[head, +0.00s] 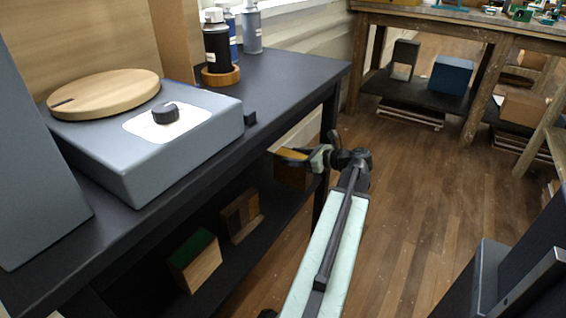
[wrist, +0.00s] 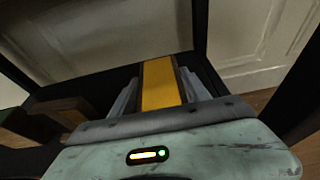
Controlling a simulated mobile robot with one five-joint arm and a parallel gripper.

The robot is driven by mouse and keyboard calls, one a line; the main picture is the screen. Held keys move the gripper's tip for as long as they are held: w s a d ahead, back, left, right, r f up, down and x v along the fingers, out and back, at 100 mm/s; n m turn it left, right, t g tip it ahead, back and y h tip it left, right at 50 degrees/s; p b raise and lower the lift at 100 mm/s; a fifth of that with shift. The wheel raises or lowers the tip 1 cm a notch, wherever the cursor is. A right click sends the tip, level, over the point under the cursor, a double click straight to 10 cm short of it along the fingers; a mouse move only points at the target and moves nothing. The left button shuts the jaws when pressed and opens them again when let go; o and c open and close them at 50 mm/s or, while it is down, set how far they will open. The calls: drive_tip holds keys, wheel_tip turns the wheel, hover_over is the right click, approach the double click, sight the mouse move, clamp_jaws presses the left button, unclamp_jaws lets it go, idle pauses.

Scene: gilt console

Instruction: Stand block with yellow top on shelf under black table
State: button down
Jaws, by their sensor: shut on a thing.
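The block with the yellow top (head: 290,172) is at the far end of the space under the black table (head: 292,82), partly hidden by my gripper. My gripper (head: 305,158) reaches in from the right side and is shut on this block. In the wrist view the yellow top (wrist: 160,84) lies between the two fingers (wrist: 160,92). The block is at or just above the dark shelf (head: 268,228); I cannot tell whether its base touches it.
A green-topped block (head: 196,261) and a brown wooden block (head: 241,216) stand on the shelf nearer me. A grey turntable-like box (head: 150,140) and bottles (head: 217,50) stand on the tabletop. The wooden floor (head: 410,210) to the right is mostly clear.

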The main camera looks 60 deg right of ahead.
sight(286, 152)
drive_tip(key=w, duration=0.4)
drive_tip(key=shift+w, duration=0.35)
wheel_tip(286, 152, down, 4)
drive_tip(key=b, duration=0.4)
drive_tip(key=shift+r, duration=0.25)
drive_tip(key=shift+f, duration=0.2)
drive_tip(key=c, duration=0.5)
unclamp_jaws()
